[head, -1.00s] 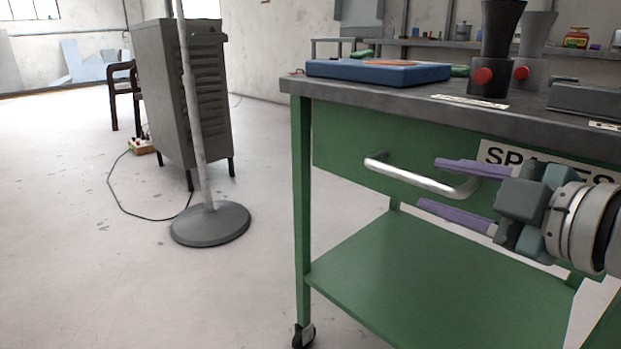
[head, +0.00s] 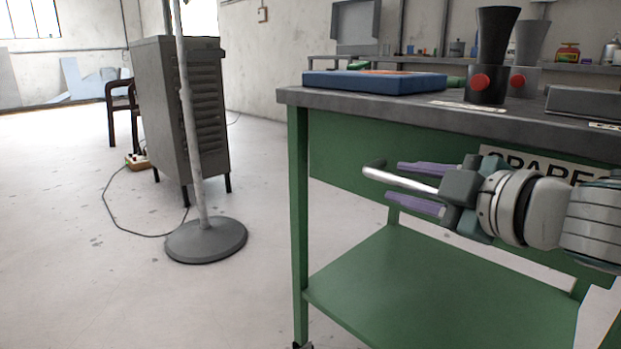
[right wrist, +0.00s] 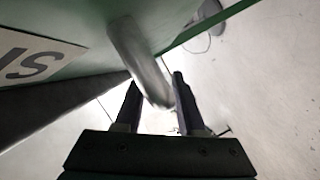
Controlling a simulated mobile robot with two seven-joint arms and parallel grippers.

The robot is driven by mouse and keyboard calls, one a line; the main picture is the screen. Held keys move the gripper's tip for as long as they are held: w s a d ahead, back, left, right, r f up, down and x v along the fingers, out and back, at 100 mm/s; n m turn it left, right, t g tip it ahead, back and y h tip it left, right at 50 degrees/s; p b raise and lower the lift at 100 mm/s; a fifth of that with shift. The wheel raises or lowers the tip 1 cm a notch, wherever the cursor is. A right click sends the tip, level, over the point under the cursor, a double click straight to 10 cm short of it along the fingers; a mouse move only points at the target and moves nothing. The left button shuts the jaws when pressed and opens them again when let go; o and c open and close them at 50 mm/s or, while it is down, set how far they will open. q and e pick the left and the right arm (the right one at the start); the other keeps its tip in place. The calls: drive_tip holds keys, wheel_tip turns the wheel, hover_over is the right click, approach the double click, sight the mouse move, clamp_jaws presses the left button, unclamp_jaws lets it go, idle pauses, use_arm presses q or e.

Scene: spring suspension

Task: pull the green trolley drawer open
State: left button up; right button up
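The green trolley drawer (head: 335,150) is in the right half of the head view, under the grey top. Its front carries a label reading SPARES, partly hidden by my arm. A silver bar handle (head: 398,180) runs along the front. My right gripper (head: 408,187) is at the handle, its purple fingers open, one above and one below the bar. In the right wrist view the handle (right wrist: 140,62) reaches between the two dark fingertips (right wrist: 154,90), with a gap at the left finger; contact on the right is unclear. My left gripper is not in view.
The trolley top (head: 390,107) bears a blue case (head: 375,82) and dark funnel-shaped items with red knobs (head: 480,82). A lower green shelf (head: 430,285) is empty.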

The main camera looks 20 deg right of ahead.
clamp_jaws()
idle(1.1)
